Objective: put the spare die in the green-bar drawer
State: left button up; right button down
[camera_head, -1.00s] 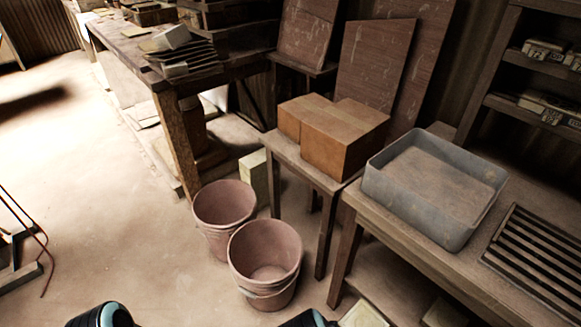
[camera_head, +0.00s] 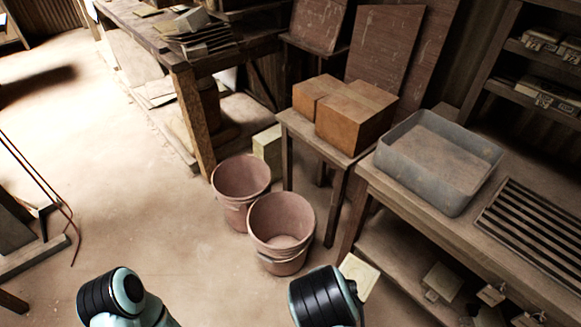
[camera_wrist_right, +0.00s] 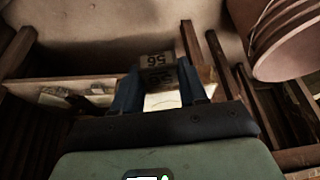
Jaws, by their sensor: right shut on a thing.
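In the right wrist view, my right gripper (camera_wrist_right: 158,92) is shut on a small dark metal block (camera_wrist_right: 157,66). The block has the number 56 on its faces, upside down in this picture, and looks like the spare die. One dark finger lies on each side of it. In the head view only parts of my two arms show at the bottom edge; both grippers are out of that frame. I see no green bar on any drawer. Small pale tags (camera_head: 491,294) show under the right bench, but what they mark is unclear.
Two pink buckets (camera_head: 282,225) stand on the floor ahead. A stool with brown boxes (camera_head: 356,118) is behind them. The right bench carries a grey tray (camera_head: 408,172) and a slatted rack (camera_head: 535,232). Open floor (camera_head: 120,200) lies to the left.

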pick_arm(q)
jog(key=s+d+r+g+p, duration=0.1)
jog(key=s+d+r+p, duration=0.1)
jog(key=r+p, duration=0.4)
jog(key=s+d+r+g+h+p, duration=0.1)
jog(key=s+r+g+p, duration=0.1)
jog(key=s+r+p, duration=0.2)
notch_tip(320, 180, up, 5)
jog(key=p, duration=0.3)
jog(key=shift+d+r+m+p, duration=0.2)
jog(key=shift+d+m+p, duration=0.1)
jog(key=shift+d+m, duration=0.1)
pick_arm(e)
jog(key=w+r+n+y, duration=0.1)
jog(key=w+r+n, duration=0.1)
jog(key=r, duration=1.4)
jog(key=w+r+n+t+y, duration=0.1)
jog(key=r+n, duration=0.4)
jog(key=r, duration=1.1)
jog(key=shift+w+d+r+y, duration=0.15)
jog(key=shift+w+d+y, duration=0.25)
jog(key=shift+w, duration=0.45)
